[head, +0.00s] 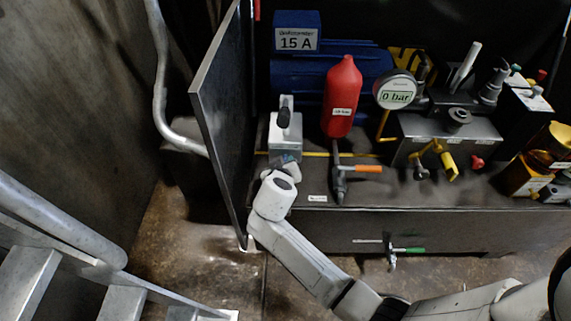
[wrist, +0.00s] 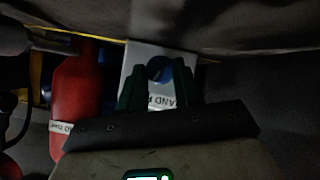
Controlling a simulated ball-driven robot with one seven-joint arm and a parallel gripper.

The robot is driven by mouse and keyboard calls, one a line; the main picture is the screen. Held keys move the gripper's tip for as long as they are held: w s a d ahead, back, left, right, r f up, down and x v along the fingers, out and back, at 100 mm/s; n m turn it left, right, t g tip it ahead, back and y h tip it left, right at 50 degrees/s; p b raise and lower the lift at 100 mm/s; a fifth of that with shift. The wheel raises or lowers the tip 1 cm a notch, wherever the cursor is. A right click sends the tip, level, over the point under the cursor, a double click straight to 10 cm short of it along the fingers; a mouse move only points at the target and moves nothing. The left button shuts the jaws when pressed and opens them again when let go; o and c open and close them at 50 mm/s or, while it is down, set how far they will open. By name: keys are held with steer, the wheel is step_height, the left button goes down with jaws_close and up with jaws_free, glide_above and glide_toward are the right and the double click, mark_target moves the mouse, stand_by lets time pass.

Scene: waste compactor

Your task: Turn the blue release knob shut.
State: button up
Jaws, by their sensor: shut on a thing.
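The blue release knob (wrist: 159,68) shows in the wrist view as a round dark blue piece on a pale grey block with a printed label, partly covered by the fingers. My gripper (wrist: 157,80) has its two dark green fingers on either side of the knob, shut on it. In the head view my arm reaches up to the grey hand pump block (head: 286,142), which has a black-ended lever on top. There the knob and the fingertips are hidden or too small to make out.
A red bottle (head: 341,100) stands just right of the pump, also seen in the wrist view (wrist: 76,105). A valve with an orange handle (head: 368,169) sits below it. A dark open panel (head: 222,100) stands close on the left. A gauge (head: 397,92) reads 0 bar.

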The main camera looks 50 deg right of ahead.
steer(key=n+g+h, duration=0.1)
steer(key=n+h, duration=0.1)
steer(key=shift+w+a+f+n+g, duration=0.2)
steer(key=shift+n+g, duration=0.1)
steer(key=shift+g, duration=0.1)
stand_by(0.5)
steer(key=o, duration=0.7)
steer(key=shift+o, duration=0.2)
steer(key=p+v, duration=0.2)
steer(key=v, duration=0.8)
steer(key=shift+a+r+p, duration=0.15)
steer(key=shift+a+p, duration=0.2)
steer(key=shift+a, duration=0.1)
